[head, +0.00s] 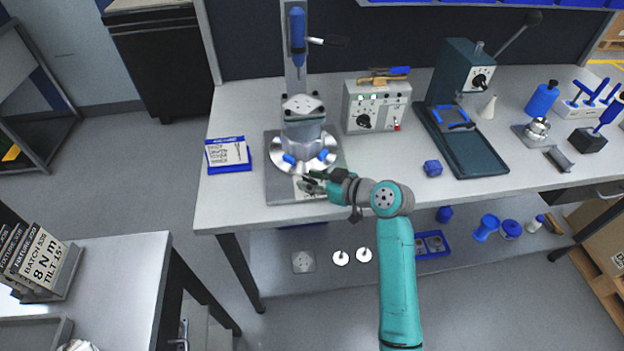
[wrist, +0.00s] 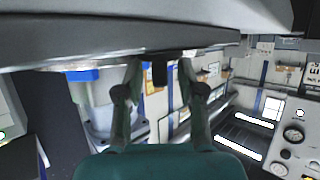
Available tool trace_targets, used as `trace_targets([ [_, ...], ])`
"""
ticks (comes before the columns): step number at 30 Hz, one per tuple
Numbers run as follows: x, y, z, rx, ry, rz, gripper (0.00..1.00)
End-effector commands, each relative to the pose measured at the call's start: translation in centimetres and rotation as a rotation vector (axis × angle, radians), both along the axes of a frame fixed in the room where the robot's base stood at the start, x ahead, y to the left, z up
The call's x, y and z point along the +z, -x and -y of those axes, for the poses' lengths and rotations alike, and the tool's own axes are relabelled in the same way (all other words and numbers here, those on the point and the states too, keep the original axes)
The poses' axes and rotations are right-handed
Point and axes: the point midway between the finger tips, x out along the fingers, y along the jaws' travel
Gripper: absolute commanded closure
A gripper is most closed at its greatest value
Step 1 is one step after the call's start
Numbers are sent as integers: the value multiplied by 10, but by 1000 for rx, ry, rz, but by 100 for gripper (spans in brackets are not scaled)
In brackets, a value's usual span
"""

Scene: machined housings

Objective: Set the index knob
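A round metal turntable (head: 278,160) carries a machined housing (head: 302,130) on a grey base plate (head: 280,190), with blue clamps on the turntable. My gripper (head: 308,182) is low at the front of this fixture. In the wrist view my gripper (wrist: 160,72) has its two fingers apart, one on each side of a small dark knob-like part (wrist: 159,74). That part sticks out from under the edge of a wide grey plate (wrist: 100,58). I cannot tell whether the fingers touch it. In the head view my gripper hides this part.
A grey control box (head: 376,108) with a dark dial stands right of the fixture. A blue screwdriver-like tool (head: 297,28) hangs above the housing. A small blue block (head: 432,168) and a green press (head: 462,70) are farther right. A card (head: 45,262) reads "BATCH 535, 8 N m, TILT 15°".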

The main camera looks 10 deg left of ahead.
Motion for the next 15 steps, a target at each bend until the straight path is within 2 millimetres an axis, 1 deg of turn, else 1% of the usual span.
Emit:
trace_targets([
  [5,5,5,11,-1,0,0,61],
  [15,29,34,63,-3,-1,1,61],
])
